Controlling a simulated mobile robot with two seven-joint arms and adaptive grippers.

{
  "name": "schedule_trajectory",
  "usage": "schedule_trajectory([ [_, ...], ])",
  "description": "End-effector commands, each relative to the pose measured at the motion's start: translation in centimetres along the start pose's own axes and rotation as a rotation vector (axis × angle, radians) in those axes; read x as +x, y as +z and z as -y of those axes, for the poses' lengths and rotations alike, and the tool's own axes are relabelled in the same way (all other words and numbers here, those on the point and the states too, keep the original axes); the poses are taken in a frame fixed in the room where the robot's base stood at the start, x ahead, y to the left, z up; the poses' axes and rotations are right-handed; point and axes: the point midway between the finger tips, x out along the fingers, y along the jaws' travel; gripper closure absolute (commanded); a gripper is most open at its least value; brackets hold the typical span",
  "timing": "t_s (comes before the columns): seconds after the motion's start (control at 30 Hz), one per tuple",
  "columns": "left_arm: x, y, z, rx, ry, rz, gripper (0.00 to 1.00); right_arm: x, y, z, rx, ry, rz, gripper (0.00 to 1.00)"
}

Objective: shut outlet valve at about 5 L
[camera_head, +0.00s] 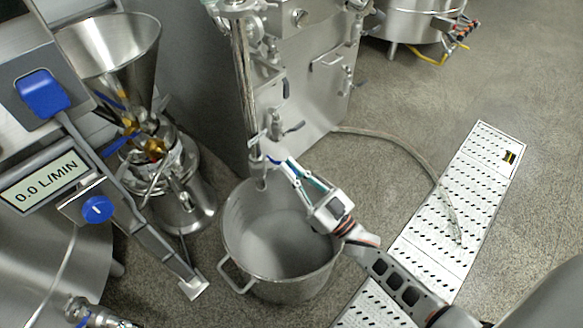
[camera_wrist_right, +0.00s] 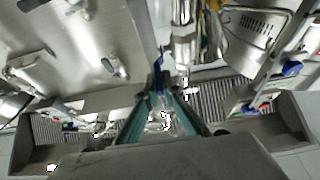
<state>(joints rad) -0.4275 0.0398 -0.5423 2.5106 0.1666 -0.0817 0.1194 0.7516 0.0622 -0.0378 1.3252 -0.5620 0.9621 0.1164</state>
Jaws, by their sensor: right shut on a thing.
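The outlet valve has a small blue handle (camera_head: 273,160) on the lower end of the vertical steel pipe (camera_head: 243,80). My right gripper (camera_head: 281,165) is at this handle, its fingers closed around it. In the right wrist view the blue handle (camera_wrist_right: 158,72) stands up between the fingertips (camera_wrist_right: 159,94). The pipe end hangs over a steel pot (camera_head: 236,262). No stream shows below the pipe. The pot's inside looks plain grey, and I cannot read a liquid level. A display (camera_head: 40,186) at the left reads 0.0 L/MIN. My left gripper is not in view.
A steel hopper mill (camera_head: 108,48) stands at the left, with a blue knob (camera_head: 97,209) near the display. A steel cabinet (camera_head: 315,95) stands behind the pot. A hose (camera_head: 408,150) runs over a perforated floor panel (camera_head: 452,215) at the right. Open floor lies at upper right.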

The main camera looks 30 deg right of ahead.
Motion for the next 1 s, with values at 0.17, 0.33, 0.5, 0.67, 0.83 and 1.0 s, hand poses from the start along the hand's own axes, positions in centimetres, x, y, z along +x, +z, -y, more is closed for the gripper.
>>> schedule_trajectory([
  [0.17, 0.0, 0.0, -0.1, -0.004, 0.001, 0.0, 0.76, -0.1, 0.2, -0.1, 0.0, 0.002, 0.003, 1.0],
  [0.33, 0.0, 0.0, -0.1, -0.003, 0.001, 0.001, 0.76, -0.1, 0.2, -0.1, 0.0, 0.002, 0.004, 0.88],
  [0.5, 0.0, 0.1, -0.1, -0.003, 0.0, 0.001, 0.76, -0.1, 0.1, 0.0, 0.001, 0.001, 0.003, 0.76],
  [0.67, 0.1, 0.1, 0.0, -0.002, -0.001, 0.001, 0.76, -0.1, 0.1, 0.0, 0.001, 0.001, 0.002, 0.76],
  [0.83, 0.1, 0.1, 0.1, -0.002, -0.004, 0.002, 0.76, -0.8, 0.2, 0.0, 0.001, 0.001, 0.004, 0.76],
  [1.0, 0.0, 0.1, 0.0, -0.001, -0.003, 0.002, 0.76, -3.3, -0.6, 0.0, 0.001, 0.001, 0.005, 0.76],
])
